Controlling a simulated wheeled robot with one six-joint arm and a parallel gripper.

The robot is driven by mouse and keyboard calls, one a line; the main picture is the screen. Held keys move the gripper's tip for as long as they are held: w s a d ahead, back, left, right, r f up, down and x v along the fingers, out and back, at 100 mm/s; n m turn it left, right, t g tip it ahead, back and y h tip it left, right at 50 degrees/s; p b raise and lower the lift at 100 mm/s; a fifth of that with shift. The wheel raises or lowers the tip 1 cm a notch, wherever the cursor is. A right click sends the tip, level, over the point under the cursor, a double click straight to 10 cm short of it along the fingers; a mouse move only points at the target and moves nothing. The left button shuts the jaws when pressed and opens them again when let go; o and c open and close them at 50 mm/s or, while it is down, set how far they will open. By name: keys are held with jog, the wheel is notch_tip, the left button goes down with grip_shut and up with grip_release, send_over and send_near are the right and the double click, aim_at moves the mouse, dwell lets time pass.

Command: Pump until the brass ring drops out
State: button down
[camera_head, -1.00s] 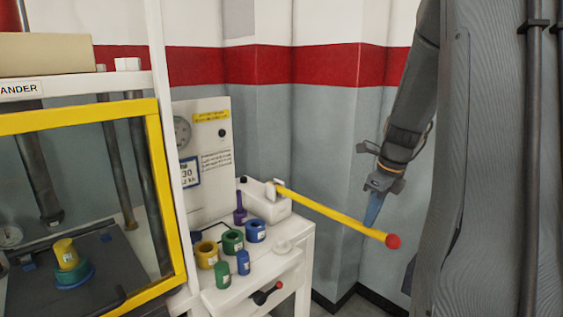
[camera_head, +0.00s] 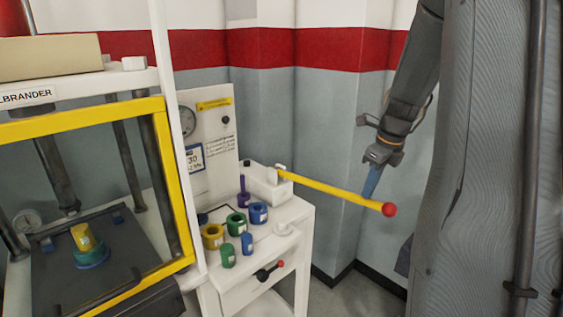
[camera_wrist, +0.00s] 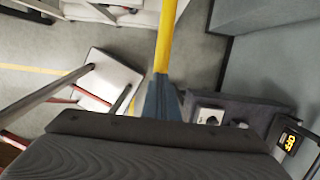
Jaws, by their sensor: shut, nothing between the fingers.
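The yellow pump handle (camera_head: 335,190) with a red ball end (camera_head: 389,209) slants down to the right from the white pump block (camera_head: 268,184). My gripper (camera_head: 368,194) is shut and empty, its blue fingertips at the handle just short of the red ball; I cannot tell whether they touch. In the wrist view the handle (camera_wrist: 167,35) runs up from the fingers (camera_wrist: 161,90). Behind the yellow-framed window, a yellow cylinder (camera_head: 82,236) sits on a teal round piece (camera_head: 91,254) on the dark press plate. I cannot make out a brass ring there.
A white side table (camera_head: 290,240) carries yellow, green, blue and purple parts. A gauge panel (camera_head: 205,130) stands behind it. The yellow window frame (camera_head: 170,190) is at left, and a grey wall (camera_head: 260,110) behind. Floor (camera_head: 350,292) shows right of the table.

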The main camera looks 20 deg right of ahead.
notch_tip(320, 180, down, 11)
jog(key=b, duration=0.3)
jog(key=shift+s+b, duration=0.2)
jog(key=shift+b, duration=0.2)
jog(key=shift+d, duration=0.1)
jog(key=r+p, duration=0.2)
jog(key=r, duration=0.2)
jog(key=r+p, duration=0.3)
jog(key=r, duration=0.1)
jog(key=r+p, duration=0.2)
jog(key=r, duration=0.3)
jog(key=shift+w+p, duration=0.3)
jog(key=shift+p, duration=0.1)
notch_tip(320, 180, down, 13)
jog(key=b, duration=0.5)
jog(key=shift+s+f+b, duration=0.2)
jog(key=shift+s+b, duration=0.05)
jog(key=shift+b, duration=0.05)
jog(key=shift+r, duration=0.1)
